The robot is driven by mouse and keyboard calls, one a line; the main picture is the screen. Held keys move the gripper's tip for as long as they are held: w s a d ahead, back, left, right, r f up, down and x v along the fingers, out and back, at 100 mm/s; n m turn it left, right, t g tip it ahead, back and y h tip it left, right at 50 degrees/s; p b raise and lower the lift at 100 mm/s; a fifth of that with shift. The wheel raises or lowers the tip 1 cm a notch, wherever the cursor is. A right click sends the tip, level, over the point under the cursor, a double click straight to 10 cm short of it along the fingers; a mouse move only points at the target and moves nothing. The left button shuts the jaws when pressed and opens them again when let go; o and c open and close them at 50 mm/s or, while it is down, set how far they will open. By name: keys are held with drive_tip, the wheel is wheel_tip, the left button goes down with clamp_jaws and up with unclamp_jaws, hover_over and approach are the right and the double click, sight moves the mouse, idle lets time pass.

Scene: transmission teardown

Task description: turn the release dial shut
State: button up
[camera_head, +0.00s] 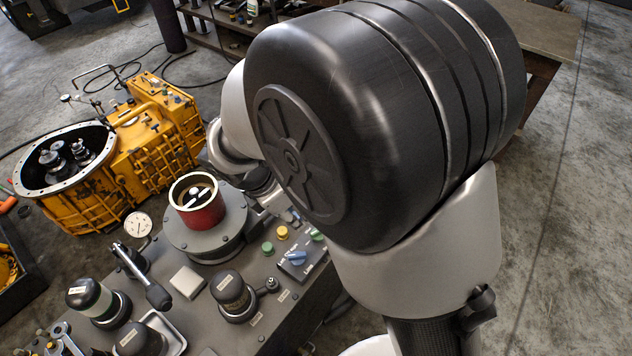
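A dark control bench (215,325) carries several dials, and their labels are too small to read for sure, so I cannot tell which is the release dial. A black round knob with a pale label (232,292) stands in the middle of the bench. A black-topped knob with a pale band (93,299) is at the left, and another black knob (140,342) is at the bottom edge. A small blue selector (297,257) sits on a grey box at the right. My gripper (284,208) is above the bench's right part, mostly hidden behind my large arm joint; its fingers are not clear.
A red cup (197,201) with pale parts inside stands on a round grey base. A lever with a black grip (146,280) rises from the bench, near a gauge (138,224). A yellow transmission housing (150,140) is behind. Open floor lies at the right.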

drive_tip(key=b+x, duration=0.4)
drive_tip(key=x, duration=0.9)
drive_tip(key=shift+f, duration=0.2)
drive_tip(key=shift+c, duration=0.2)
clamp_jaws()
